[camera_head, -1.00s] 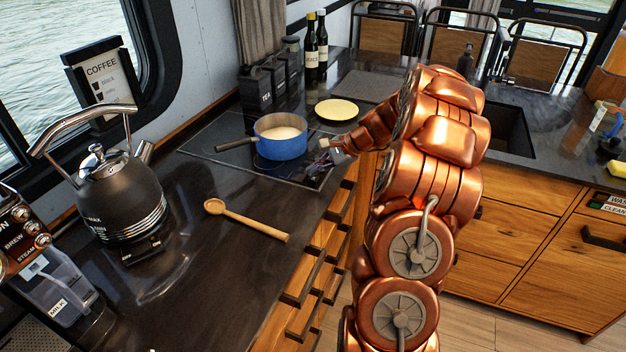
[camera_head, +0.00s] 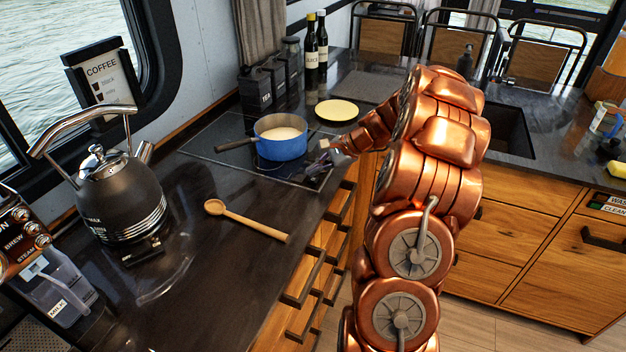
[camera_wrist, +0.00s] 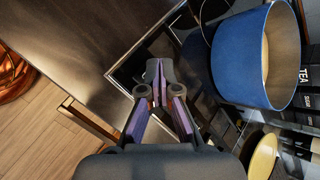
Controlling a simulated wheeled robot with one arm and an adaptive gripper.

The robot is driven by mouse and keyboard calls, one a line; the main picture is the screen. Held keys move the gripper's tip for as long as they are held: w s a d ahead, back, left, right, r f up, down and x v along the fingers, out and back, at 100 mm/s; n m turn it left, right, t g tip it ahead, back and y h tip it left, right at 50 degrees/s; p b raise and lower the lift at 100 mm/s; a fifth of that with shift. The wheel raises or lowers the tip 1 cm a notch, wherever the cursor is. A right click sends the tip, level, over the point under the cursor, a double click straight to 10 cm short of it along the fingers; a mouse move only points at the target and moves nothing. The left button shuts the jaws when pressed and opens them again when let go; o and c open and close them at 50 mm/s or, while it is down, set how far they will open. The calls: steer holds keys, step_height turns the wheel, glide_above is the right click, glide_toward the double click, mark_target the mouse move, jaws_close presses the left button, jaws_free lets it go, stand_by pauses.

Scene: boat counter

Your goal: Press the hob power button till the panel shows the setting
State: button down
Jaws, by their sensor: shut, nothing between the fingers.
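The black glass hob (camera_head: 215,137) is set in the dark counter, with a blue pot (camera_head: 282,147) of pale contents on it. The pot also shows in the wrist view (camera_wrist: 240,62). My gripper (camera_head: 312,171) is low over the hob's front right corner, right of the pot. In the wrist view my gripper (camera_wrist: 158,64) is shut and empty, its tips over the hob's edge strip (camera_wrist: 140,66). The power button and any panel reading cannot be made out; the gripper covers part of that corner. I cannot tell whether the tips touch the glass.
A wooden spoon (camera_head: 245,219) lies on the counter in front of the hob. A black kettle (camera_head: 120,195) stands at left. A yellow plate (camera_head: 337,110), dark canisters (camera_head: 266,88) and bottles (camera_head: 316,50) are behind the pot. Drawer handles (camera_head: 318,268) stick out below the counter edge.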

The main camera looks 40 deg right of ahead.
mark_target(316, 180)
steer(key=shift+f, duration=0.15)
steer(key=shift+f, duration=0.3)
steer(key=shift+f+b, duration=0.35)
stand_by(0.8)
steer(key=shift+r, duration=0.1)
steer(key=shift+r+p, duration=0.5)
steer(key=shift+r, duration=0.2)
steer(key=shift+r, duration=0.15)
steer(key=shift+r+p, duration=1.35)
steer(key=shift+r, duration=1)
